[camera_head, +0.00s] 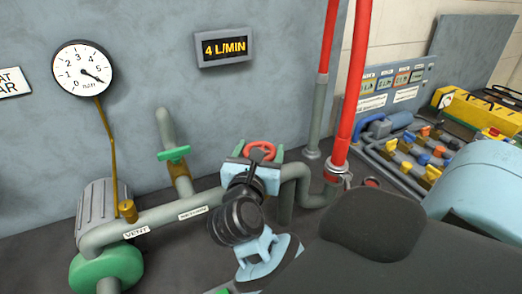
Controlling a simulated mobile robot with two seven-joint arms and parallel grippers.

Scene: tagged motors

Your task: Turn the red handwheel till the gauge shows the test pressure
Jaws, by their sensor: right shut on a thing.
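The red handwheel (261,149) sits on the grey pipework near the middle of the head view. My right gripper (261,156) is shut on it, and its light-blue body and dark wrist hide the wheel's lower part. The round white pressure gauge (83,67) hangs on the wall at the upper left. Its black needle points to the lower right, at the high end of the scale near or past the 5. My left gripper is not in view.
A flow display (224,47) reads 4 L/MIN. Pipes labelled VENT (136,232) and RETURN (193,212) run left of my gripper, with a green handle (173,153) above. A red pipe (350,90) rises on the right, near a bench with coloured valves (422,145).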

